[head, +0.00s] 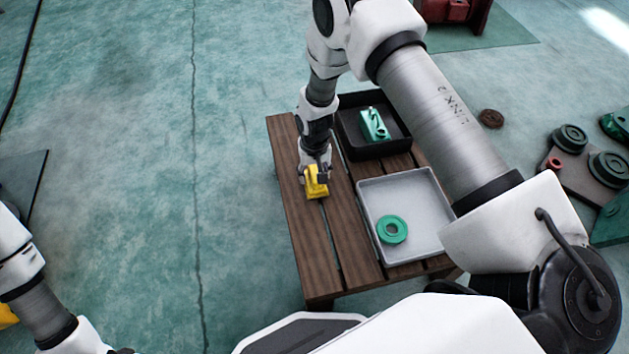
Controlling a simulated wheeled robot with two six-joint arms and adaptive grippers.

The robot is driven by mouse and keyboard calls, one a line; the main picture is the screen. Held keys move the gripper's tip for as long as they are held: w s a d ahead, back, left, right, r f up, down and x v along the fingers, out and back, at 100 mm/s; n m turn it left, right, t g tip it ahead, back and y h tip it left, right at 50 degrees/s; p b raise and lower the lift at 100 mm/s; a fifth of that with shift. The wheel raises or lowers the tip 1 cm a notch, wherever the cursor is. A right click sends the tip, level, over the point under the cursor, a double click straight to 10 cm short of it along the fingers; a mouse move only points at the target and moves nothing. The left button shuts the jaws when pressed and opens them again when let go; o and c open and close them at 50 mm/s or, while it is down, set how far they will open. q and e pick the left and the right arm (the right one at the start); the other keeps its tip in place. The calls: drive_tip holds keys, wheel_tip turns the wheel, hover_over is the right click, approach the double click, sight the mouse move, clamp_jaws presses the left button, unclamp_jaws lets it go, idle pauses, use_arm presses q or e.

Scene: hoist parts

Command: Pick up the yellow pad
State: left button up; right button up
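The yellow pad (316,189) is at the left part of the slatted wooden table, in the head view. My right gripper (317,177) reaches down onto it from above, with its fingertips at the pad's upper part. The fingers overlap the pad and are too small to tell whether they are closed on it. I cannot tell whether the pad rests on the slats or is slightly above them. My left arm shows at the lower left, and its gripper is out of view.
The wooden table (297,228) bears a grey tray (427,225) with a green ring (392,229) and a black bin (355,150) with a green part (374,124). The table's front left slats are clear.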

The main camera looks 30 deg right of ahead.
sight(315, 172)
clamp_jaws()
drive_tip(key=shift+r+p, duration=0.35)
drive_tip(key=shift+r, duration=0.2)
wheel_tip(315, 172, up, 2)
drive_tip(key=shift+r+p, duration=0.25)
drive_tip(key=shift+p, duration=0.4)
drive_tip(key=s, duration=0.1)
drive_tip(key=s+p, duration=0.1)
drive_tip(key=s, duration=0.3)
drive_tip(key=shift+r+p, duration=0.4)
drive_tip(key=s+b, duration=0.2)
drive_tip(key=b, duration=0.1)
drive_tip(key=s+f+b, duration=0.1)
drive_tip(key=s+b, duration=0.1)
drive_tip(key=b, duration=0.2)
drive_tip(key=shift+s+f, duration=0.2)
drive_tip(key=shift+s, duration=0.1)
drive_tip(key=s+b, duration=0.2)
drive_tip(key=b, duration=0.1)
drive_tip(key=s+r+b, duration=0.1)
drive_tip(key=s+b, duration=0.2)
drive_tip(key=b, duration=0.1)
drive_tip(key=shift+s+r, duration=0.2)
drive_tip(key=shift+s, duration=0.15)
drive_tip(key=shift+s+d+r, duration=0.1)
drive_tip(key=shift+s+r, duration=0.25)
drive_tip(key=shift+s, duration=0.05)
